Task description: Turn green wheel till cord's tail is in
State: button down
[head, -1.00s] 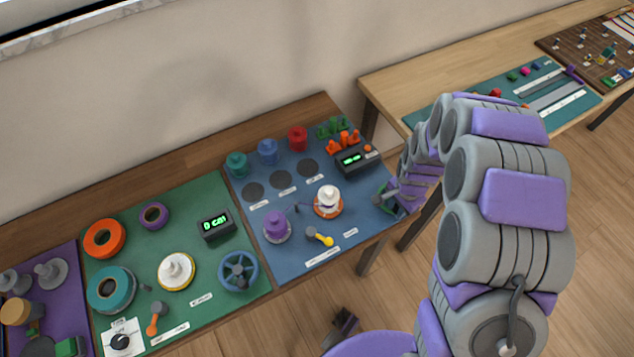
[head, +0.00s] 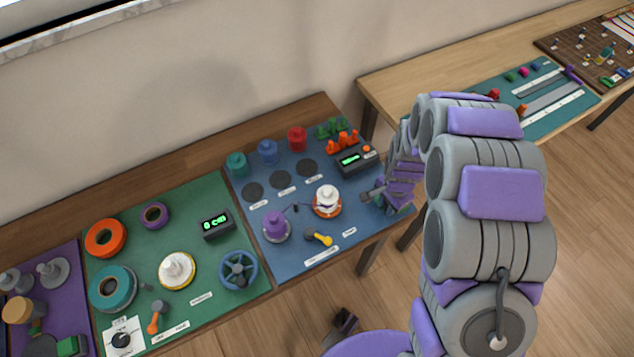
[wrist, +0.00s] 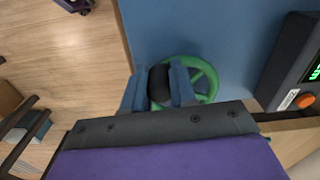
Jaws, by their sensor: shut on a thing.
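The green wheel (wrist: 208,76) lies on the blue board in the wrist view, its rim partly behind my fingers. My gripper (wrist: 160,84) is shut on a dark knob (wrist: 159,78) at the wheel's left side. In the head view my gripper (head: 374,194) is at the blue board's right edge, and my arm hides most of the wheel. A white-topped spool (head: 327,197) on an orange base stands left of it. A purple spool (head: 276,226) stands farther left.
A dark display box (head: 357,161) with an orange button stands behind the wheel. A yellow-handled crank (head: 320,238) lies in front of the spools. Green board (head: 200,258) on the left holds a blue wheel (head: 238,270) and several spools. Open floor lies right of the bench.

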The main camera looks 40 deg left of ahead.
jog(key=shift+s+a+f, duration=0.2)
dwell(0.3)
jog(key=shift+w+a, duration=0.15)
jog(key=shift+a, duration=0.7)
jog(key=shift+r+p, duration=0.1)
jog(key=shift+p, duration=0.2)
jog(key=shift+d, duration=0.1)
jog(key=shift+a, duration=0.25)
